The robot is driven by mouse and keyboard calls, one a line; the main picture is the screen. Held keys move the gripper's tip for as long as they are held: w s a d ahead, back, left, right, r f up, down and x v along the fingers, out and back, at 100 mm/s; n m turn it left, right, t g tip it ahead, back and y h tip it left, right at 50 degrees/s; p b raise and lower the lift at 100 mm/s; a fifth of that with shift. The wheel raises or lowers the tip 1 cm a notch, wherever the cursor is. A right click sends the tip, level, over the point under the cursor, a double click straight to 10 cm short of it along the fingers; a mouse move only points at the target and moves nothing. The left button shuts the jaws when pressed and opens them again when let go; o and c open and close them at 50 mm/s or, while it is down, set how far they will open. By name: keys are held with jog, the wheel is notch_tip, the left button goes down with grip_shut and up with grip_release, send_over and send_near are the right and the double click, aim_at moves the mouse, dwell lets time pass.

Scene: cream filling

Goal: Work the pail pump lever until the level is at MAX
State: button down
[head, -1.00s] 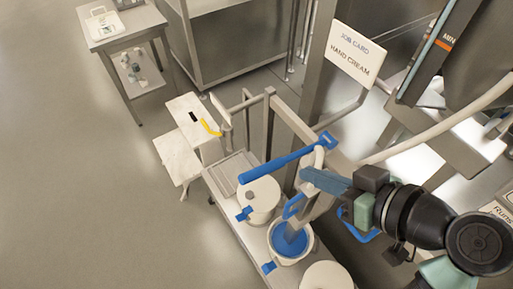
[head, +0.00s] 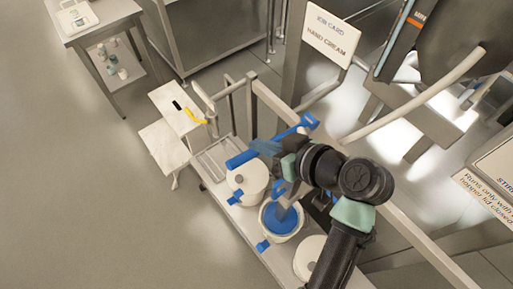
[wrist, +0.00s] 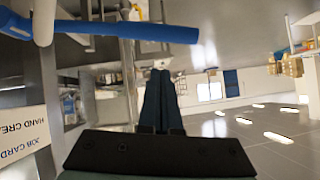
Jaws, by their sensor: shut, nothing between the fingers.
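The blue pump lever (head: 240,159) slopes from lower left up to a blue bracket at upper right, above the pails. It also crosses the top of the wrist view (wrist: 150,32). My gripper (head: 258,146) is shut and empty, close to the lever in the head view. In the wrist view its fingertips (wrist: 160,73) lie apart from the bar. The open pail (head: 267,232) has a blue surface inside, with pump parts in it. A dark level strip (head: 400,42) on the hopper has an orange mark and a MIN label. No MAX mark shows.
A lidded white pail (head: 247,176) and another white lid (head: 306,256) flank the open pail on the cart. The job card (head: 331,36) stands behind. A white step stand (head: 165,147) is at left. Metal posts and a rail run beside my arm. The left floor is clear.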

aim_at(249, 159)
jog(key=shift+a+f+p, duration=0.25)
jog(key=shift+f, duration=0.7)
jog(key=shift+a+f+p, duration=0.2)
jog(key=shift+a+f, duration=0.05)
jog(key=shift+f, duration=0.7)
jog(key=shift+s+a+f+h+b, duration=0.1)
jog(key=shift+a+f+h+b, duration=0.05)
jog(key=shift+f+b, duration=0.45)
jog(key=shift+s+a+f+h+b, duration=0.1)
jog(key=shift+f+h+b, duration=0.05)
jog(key=shift+f+b, duration=0.35)
notch_tip(249, 159, down, 13)
jog(key=n+t+h+b, duration=0.3)
jog(key=n+b, duration=0.1)
jog(key=b, duration=1.3)
jog(key=shift+s+d, duration=0.1)
